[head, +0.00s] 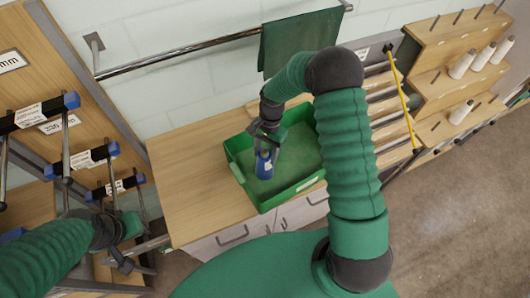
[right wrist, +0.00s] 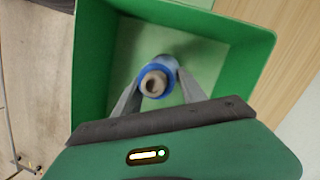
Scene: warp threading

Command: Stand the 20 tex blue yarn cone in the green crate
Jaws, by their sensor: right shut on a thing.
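The blue yarn cone (head: 264,165) is inside the walls of the green crate (head: 262,205), near its left side, and looks upright. In the right wrist view the cone (right wrist: 158,76) shows from above, with its pale core tip towards the camera. My right gripper (right wrist: 152,92) is shut on the cone, one finger on each side. Whether the cone's base touches the crate floor cannot be told. The crate also shows around it in the right wrist view (right wrist: 90,60). My left gripper (head: 122,262) is at the lower left, away from the crate; its jaws are unclear.
The crate stands on a wooden counter (head: 185,190) with drawers below. A rail with a green cloth (head: 300,42) runs along the wall behind. White cones (head: 463,64) stand on a stepped peg rack at the right. Racks with blue-ended bars (head: 95,157) are at the left.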

